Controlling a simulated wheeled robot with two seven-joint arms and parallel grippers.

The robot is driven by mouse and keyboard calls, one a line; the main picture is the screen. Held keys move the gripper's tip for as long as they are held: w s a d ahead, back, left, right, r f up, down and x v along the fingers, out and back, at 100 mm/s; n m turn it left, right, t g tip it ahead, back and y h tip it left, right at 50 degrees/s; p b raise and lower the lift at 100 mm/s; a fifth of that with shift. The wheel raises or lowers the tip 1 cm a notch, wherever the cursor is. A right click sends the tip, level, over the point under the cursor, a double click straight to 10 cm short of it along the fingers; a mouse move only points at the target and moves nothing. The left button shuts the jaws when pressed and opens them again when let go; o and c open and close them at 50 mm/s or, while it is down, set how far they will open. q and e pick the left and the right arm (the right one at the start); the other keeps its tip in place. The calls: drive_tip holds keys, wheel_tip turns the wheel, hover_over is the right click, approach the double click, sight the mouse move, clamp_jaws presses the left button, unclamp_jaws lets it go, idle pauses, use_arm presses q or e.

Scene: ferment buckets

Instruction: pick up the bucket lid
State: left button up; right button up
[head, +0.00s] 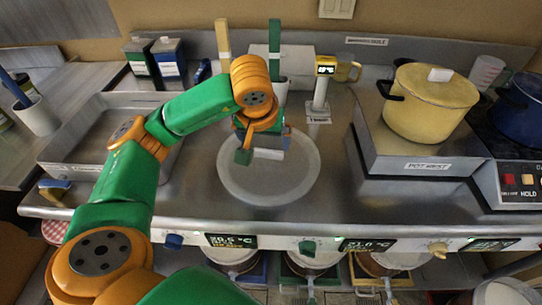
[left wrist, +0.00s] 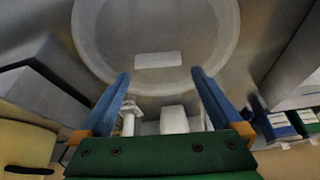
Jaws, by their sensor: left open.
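The bucket lid (head: 240,184) is a pale, translucent round disc lying flat on the steel counter. In the left wrist view the lid (left wrist: 105,50) fills the upper middle, with a pale rectangular grip (left wrist: 158,60) on it. My left gripper (head: 262,152) is over the lid in the head view and covers part of it. In the left wrist view its two blue fingers (left wrist: 160,74) are spread, with nothing between them, pointing at the grip. I cannot tell the exact gap between fingertips and lid. My right gripper is not in view.
A yellow pot (head: 430,105) stands on the raised pot rest (head: 418,166) to the right. A steel tray (head: 75,135) lies left, under my arm. Buckets (head: 312,262) sit below the counter's front edge.

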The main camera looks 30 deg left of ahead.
sight(268, 151)
use_arm(q)
drive_tip(key=p+x, duration=0.1)
drive_tip(key=x, duration=0.4)
drive_tip(key=shift+w+f, duration=0.2)
drive_tip(key=shift+w, duration=0.05)
drive_tip(key=shift+d+r, duration=0.1)
drive_tip(key=c, duration=1.1)
